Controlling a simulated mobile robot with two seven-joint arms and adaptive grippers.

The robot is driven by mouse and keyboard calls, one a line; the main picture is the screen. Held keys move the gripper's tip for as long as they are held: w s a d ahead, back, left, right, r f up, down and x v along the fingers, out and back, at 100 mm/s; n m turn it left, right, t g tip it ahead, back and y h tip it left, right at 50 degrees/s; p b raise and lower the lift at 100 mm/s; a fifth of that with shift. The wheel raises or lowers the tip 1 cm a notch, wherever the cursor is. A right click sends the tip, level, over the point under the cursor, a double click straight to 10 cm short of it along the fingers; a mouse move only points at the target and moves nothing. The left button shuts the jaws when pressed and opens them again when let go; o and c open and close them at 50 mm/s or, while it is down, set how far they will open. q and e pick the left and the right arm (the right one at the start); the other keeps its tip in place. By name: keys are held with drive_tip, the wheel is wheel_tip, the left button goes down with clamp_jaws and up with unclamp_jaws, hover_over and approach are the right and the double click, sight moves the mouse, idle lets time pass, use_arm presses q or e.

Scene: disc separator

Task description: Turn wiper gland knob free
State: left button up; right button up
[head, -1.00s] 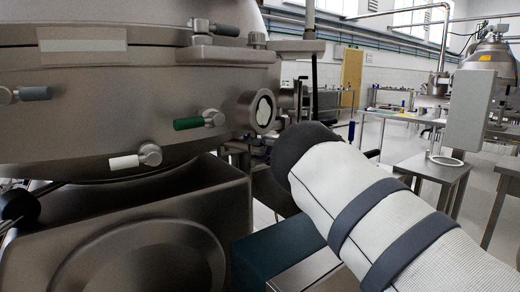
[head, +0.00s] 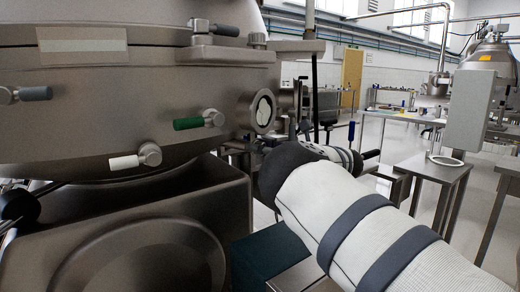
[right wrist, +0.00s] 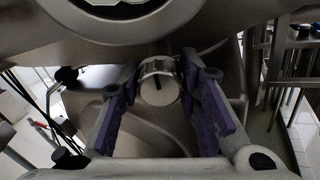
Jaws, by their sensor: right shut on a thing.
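The wiper gland knob (right wrist: 158,88), a small round metal knob with a dark slot in its face, is in the middle of the right wrist view. My right gripper (right wrist: 160,76) is shut on it, with one purple-padded finger on each side. In the head view my white-sleeved right arm reaches to the machine's right side. The knob is not clearly visible there, and the arm hides much of that area. My left gripper is not in view.
The big steel separator (head: 90,120) fills the left of the head view. A green-handled valve (head: 200,121), a white-handled valve (head: 135,158) and a round sight glass (head: 262,111) stick out near my arm.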

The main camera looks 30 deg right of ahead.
drive_tip(key=shift+r, duration=0.1)
idle(0.3)
drive_tip(key=o, duration=1.2)
drive_tip(key=shift+c, duration=0.2)
drive_tip(key=v, duration=1.2)
